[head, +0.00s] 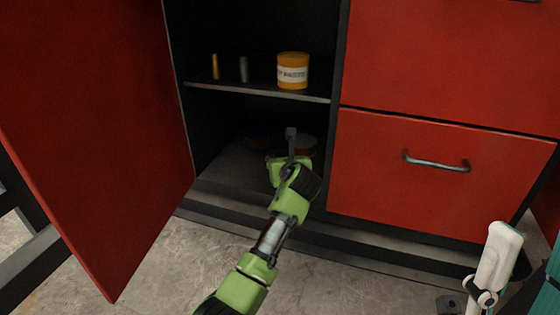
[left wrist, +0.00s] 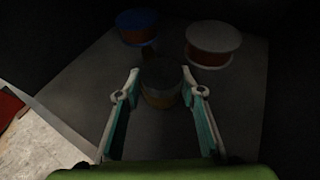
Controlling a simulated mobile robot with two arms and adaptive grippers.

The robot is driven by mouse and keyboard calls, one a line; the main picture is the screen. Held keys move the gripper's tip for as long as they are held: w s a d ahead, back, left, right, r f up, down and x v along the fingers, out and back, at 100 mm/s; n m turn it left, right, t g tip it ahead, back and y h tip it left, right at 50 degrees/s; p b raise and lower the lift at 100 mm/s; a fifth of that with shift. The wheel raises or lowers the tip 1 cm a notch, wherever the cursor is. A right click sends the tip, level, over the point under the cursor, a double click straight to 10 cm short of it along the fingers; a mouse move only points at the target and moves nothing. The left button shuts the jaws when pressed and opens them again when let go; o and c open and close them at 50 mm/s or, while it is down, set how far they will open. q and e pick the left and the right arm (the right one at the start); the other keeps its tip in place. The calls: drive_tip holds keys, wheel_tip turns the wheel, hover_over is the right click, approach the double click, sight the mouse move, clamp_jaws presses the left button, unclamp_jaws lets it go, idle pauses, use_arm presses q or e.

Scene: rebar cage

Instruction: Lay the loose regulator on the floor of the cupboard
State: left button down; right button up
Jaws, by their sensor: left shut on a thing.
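The red cupboard's left door (head: 90,130) stands open. My left arm reaches into the lower compartment, and its gripper (head: 290,150) is low over the dark cupboard floor (head: 228,170). In the left wrist view, a round grey-topped piece with a dull yellow side, apparently the regulator (left wrist: 160,82), sits between the fingertips, and the gripper is shut on it. Whether its underside touches the floor is too dark to tell. In the head view the arm hides it. My right gripper (head: 526,255) is at the lower right, fingers apart and empty.
A blue-topped round thing (left wrist: 137,27) and a pale-rimmed, red-sided one (left wrist: 212,44) stand farther back on the floor. The shelf (head: 250,90) above holds a yellow tub (head: 292,70) and two small upright cylinders. Bare floor shows left of the gripper.

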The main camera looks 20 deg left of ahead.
idle(0.9)
use_arm(q)
drive_tip(key=shift+f, duration=0.25)
drive_tip(key=c, duration=1.3)
unclamp_jaws()
drive_tip(key=shift+f, duration=0.1)
